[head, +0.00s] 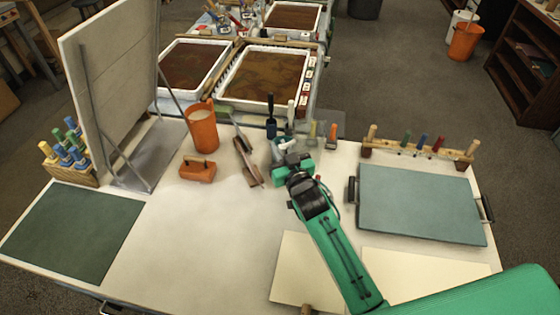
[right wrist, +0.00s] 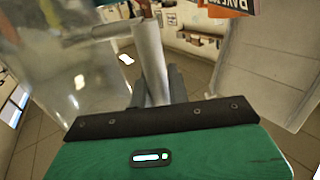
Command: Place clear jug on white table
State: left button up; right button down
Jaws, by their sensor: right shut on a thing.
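The white table (head: 190,235) fills the foreground of the head view. My right gripper (head: 286,150) is near its far edge, around the middle. In the right wrist view the right gripper (right wrist: 155,92) is shut on a pale upright grip, which looks like the handle of the clear jug (right wrist: 75,85). The jug's see-through body fills the left of that view. In the head view the jug is hard to make out among the gripper and tools, and I cannot tell whether it touches the table. My left gripper is not in view.
A teal board (head: 420,203) and a tool rack (head: 418,150) are at right. A dark green mat (head: 73,230) lies at left. The table's centre-left is clear.

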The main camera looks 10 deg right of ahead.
jog(key=shift+f, duration=2.5)
jog(key=c, duration=1.3)
grip_release()
jog(key=shift+c, duration=0.2)
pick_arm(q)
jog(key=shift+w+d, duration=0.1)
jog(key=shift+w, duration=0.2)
